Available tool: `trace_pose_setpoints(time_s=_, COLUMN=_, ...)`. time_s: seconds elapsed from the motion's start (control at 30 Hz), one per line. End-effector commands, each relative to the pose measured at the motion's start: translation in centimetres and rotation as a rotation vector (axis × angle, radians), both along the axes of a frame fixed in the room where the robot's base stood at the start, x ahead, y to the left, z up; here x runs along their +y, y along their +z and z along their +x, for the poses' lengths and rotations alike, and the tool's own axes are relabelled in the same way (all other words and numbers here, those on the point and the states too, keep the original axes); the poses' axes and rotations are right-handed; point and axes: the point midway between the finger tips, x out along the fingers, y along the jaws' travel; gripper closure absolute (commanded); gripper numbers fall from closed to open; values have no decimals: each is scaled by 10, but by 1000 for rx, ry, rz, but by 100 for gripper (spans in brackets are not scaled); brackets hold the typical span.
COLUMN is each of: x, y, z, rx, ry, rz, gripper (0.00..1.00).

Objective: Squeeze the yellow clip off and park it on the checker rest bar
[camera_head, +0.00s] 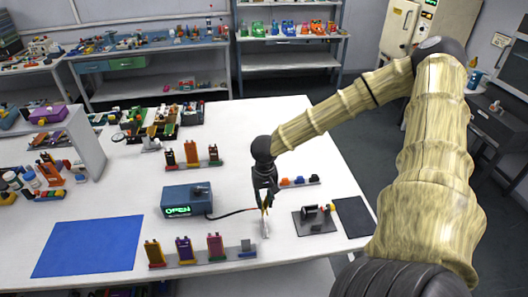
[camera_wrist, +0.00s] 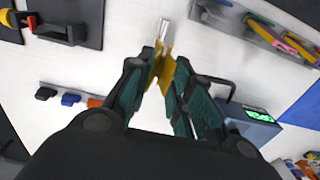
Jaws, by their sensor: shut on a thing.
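My gripper (camera_head: 264,200) is shut on the yellow clip (camera_wrist: 163,72), which shows between the two fingertips (camera_wrist: 160,84). A pale silvery strip (camera_head: 265,228) extends from just beyond the clip; it also shows in the wrist view (camera_wrist: 164,28). I cannot tell whether the clip still grips it. The blue checker box (camera_head: 185,206) stands to the left, with a green lit display reading "OPEN". A dark bar (camera_wrist: 216,82) stands out from the checker in the wrist view.
A rack with upright coloured cells (camera_head: 216,246) stands at front left. A low rail with black, blue and orange pieces (camera_head: 300,182) lies behind my gripper. A dark fixture (camera_head: 314,221) is close on the right. A blue mat (camera_head: 88,246) lies clear at far left.

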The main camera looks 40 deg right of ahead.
Motion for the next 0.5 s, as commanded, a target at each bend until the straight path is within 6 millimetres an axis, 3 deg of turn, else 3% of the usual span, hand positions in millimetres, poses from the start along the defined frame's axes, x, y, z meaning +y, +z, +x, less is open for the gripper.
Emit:
trace_pose_setpoints(time_s=0.2, x=0, y=-11, z=0, rx=1, ry=1, rz=0, gripper=98)
trace_pose_setpoints(time_s=0.5, x=0, y=-11, z=0, rx=0, ry=0, rz=0, gripper=98)
